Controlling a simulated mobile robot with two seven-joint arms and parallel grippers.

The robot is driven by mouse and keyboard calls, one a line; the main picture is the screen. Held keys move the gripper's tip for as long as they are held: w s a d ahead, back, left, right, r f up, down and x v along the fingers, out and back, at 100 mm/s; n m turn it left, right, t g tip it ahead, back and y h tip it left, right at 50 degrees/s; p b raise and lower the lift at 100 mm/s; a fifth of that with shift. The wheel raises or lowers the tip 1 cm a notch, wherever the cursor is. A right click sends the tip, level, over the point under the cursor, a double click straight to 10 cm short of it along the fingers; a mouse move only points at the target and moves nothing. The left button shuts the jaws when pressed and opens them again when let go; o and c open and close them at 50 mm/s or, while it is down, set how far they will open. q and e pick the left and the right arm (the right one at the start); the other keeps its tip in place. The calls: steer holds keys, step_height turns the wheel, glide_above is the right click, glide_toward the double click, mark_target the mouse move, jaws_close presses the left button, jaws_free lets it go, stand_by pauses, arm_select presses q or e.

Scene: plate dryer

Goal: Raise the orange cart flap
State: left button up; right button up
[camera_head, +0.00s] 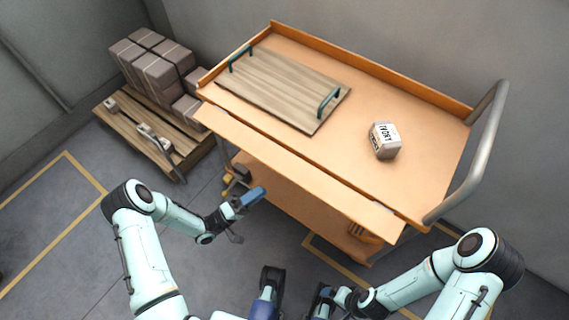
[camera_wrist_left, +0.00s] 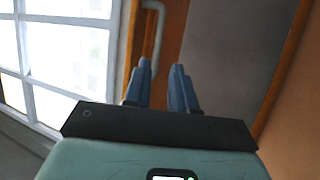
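The orange cart flap (camera_head: 300,172) is a long narrow panel along the near side of the cart top (camera_head: 415,115). A thin dark seam separates it from the top; its exact tilt is hard to tell. My left gripper (camera_head: 254,196) is below and in front of the flap's left half, apart from it, near the lower shelf. In the left wrist view its two blue fingers (camera_wrist_left: 162,84) stand apart with nothing between them. My right gripper (camera_head: 320,296) is low in the head view near the bottom edge, away from the cart, its fingers partly hidden.
A wooden tray (camera_head: 285,85) with two teal handles and a small labelled box (camera_head: 384,140) stand on the cart top. A grey push handle (camera_head: 485,150) is at the right end. Stacked boxes (camera_head: 155,65) sit on a pallet (camera_head: 150,135) at left. The floor before the cart is clear.

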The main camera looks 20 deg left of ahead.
mark_target(292, 170)
arm_select(q)
steer(key=x, duration=1.3)
steer(key=shift+w+d+r, duration=0.1)
steer(key=shift+d+r, duration=0.05)
steer(key=shift+r, duration=0.1)
jaws_close()
